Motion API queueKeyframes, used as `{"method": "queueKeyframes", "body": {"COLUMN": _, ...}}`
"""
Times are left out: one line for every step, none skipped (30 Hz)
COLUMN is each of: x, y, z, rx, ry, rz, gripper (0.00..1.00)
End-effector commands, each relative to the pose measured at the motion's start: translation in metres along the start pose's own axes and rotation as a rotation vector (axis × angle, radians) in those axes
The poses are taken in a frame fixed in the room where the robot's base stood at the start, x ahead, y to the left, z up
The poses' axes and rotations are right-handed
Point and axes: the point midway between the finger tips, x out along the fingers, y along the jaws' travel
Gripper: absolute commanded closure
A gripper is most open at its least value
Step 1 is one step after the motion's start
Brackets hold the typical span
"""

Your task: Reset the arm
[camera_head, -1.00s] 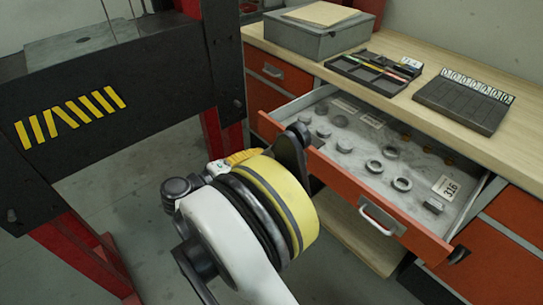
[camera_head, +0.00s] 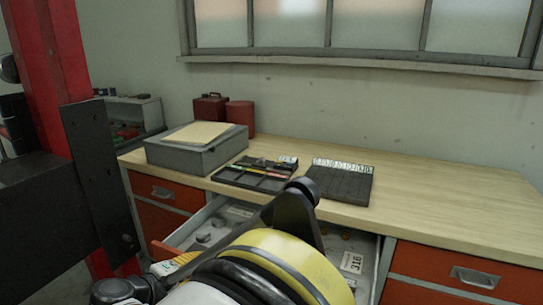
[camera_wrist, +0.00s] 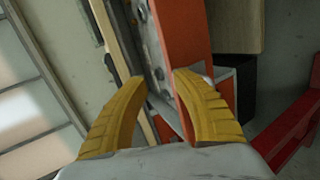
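My gripper (camera_wrist: 162,80) shows in the wrist view with its two yellow fingers spread apart and nothing held between them. The orange front of the open drawer (camera_wrist: 188,45) lies beyond the fingertips, with part of the drawer's inside beside it. I cannot tell how far the fingers are from it. In the head view my arm covers much of the open drawer (camera_head: 205,222), and the gripper itself is mostly hidden behind the arm.
A wooden workbench (camera_head: 440,215) carries a grey box (camera_head: 197,152), a black tray of tools (camera_head: 255,177) and a dark organizer (camera_head: 340,184). Its right side is bare. A red post (camera_head: 50,75) with a dark beam stands at the left. A window (camera_head: 365,25) is behind.

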Motion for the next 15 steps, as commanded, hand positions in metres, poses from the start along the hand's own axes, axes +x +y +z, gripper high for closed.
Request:
{"method": "queueKeyframes", "body": {"x": 0.016, "y": 0.026, "z": 0.027, "rx": 0.033, "ry": -0.026, "rz": -0.053, "gripper": 0.68}}
{"method": "queueKeyframes", "body": {"x": 0.024, "y": 0.038, "z": 0.041, "rx": 0.054, "ry": -0.037, "rz": -0.087, "gripper": 0.68}}
{"method": "queueKeyframes", "body": {"x": 0.033, "y": 0.052, "z": 0.061, "rx": 0.084, "ry": -0.051, "rz": -0.132, "gripper": 0.68}}
{"method": "queueKeyframes", "body": {"x": 0.038, "y": 0.062, "z": 0.077, "rx": 0.109, "ry": -0.059, "rz": -0.165, "gripper": 0.68}}
{"method": "queueKeyframes", "body": {"x": 0.043, "y": 0.072, "z": 0.093, "rx": 0.135, "ry": -0.069, "rz": -0.197, "gripper": 0.68}}
{"method": "queueKeyframes", "body": {"x": 0.048, "y": 0.083, "z": 0.115, "rx": 0.171, "ry": -0.08, "rz": -0.238, "gripper": 0.68}}
{"method": "queueKeyframes", "body": {"x": 0.051, "y": 0.09, "z": 0.132, "rx": 0.201, "ry": -0.087, "rz": -0.268, "gripper": 0.68}}
{"method": "queueKeyframes", "body": {"x": 0.053, "y": 0.097, "z": 0.149, "rx": 0.232, "ry": -0.094, "rz": -0.298, "gripper": 0.68}}
{"method": "queueKeyframes", "body": {"x": 0.054, "y": 0.104, "z": 0.171, "rx": 0.275, "ry": -0.102, "rz": -0.335, "gripper": 0.68}}
{"method": "queueKeyframes", "body": {"x": 0.054, "y": 0.109, "z": 0.189, "rx": 0.309, "ry": -0.108, "rz": -0.362, "gripper": 0.68}}
{"method": "queueKeyframes", "body": {"x": 0.054, "y": 0.113, "z": 0.205, "rx": 0.345, "ry": -0.113, "rz": -0.389, "gripper": 0.68}}
{"method": "queueKeyframes", "body": {"x": 0.052, "y": 0.117, "z": 0.227, "rx": 0.394, "ry": -0.118, "rz": -0.421, "gripper": 0.68}}
{"method": "queueKeyframes", "body": {"x": 0.05, "y": 0.119, "z": 0.244, "rx": 0.432, "ry": -0.123, "rz": -0.445, "gripper": 0.68}}
{"method": "queueKeyframes", "body": {"x": 0.048, "y": 0.12, "z": 0.26, "rx": 0.472, "ry": -0.125, "rz": -0.467, "gripper": 0.68}}
{"method": "queueKeyframes", "body": {"x": 0.043, "y": 0.121, "z": 0.28, "rx": 0.526, "ry": -0.128, "rz": -0.496, "gripper": 0.68}}
